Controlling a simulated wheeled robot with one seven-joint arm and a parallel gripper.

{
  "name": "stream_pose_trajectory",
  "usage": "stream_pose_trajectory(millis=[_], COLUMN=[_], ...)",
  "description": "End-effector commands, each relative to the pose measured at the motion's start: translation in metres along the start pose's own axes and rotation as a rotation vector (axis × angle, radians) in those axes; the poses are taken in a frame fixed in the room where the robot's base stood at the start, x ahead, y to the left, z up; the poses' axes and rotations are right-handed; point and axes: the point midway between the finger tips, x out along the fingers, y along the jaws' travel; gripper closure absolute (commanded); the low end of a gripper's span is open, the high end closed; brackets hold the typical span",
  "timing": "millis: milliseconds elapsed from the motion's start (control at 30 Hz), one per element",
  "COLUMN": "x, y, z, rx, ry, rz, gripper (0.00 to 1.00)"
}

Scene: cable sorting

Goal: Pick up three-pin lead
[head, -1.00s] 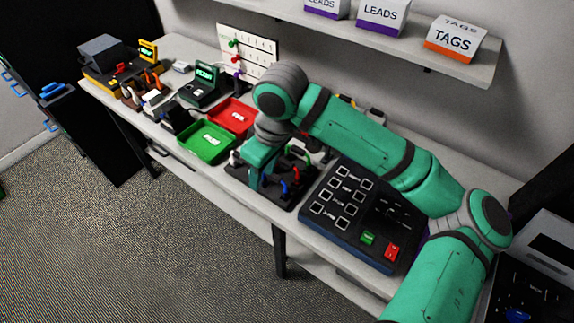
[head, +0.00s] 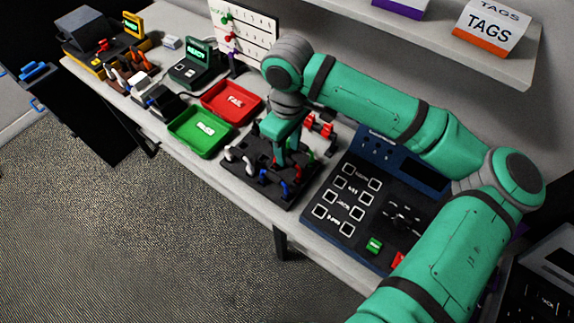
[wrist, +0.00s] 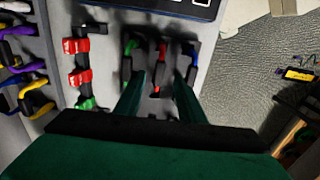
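A black rack (head: 250,172) on the bench holds several short leads with coloured ends. White, blue, red and green ones show in the head view. In the wrist view a green-ended lead (wrist: 130,47), a red-ended lead (wrist: 161,50) and a blue-ended lead (wrist: 193,50) stand in a row. I cannot tell which is the three-pin lead. My gripper (wrist: 159,78) is open, its two green fingers apart, with the red-ended lead lying in line with the gap. In the head view my gripper (head: 283,158) points down over the rack and hides part of it.
A green tray (head: 176,131) and a red tray (head: 213,111) lie left of the rack. A dark control panel (head: 336,226) stands close on its right. Red clips (wrist: 77,45) on a black holder are beside the rack. A shelf (head: 425,35) overhangs the back.

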Motion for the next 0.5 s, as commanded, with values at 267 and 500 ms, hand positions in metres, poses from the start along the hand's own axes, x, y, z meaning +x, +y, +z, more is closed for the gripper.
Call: stream_pose_trajectory(millis=[267,500], x=[0.022,0.053], y=[0.001,0.000], z=[0.000,-0.003], rx=[0.001,-0.002], ry=[-0.001,0.000], rz=[0.000,-0.001], gripper=[0.64,0.64])
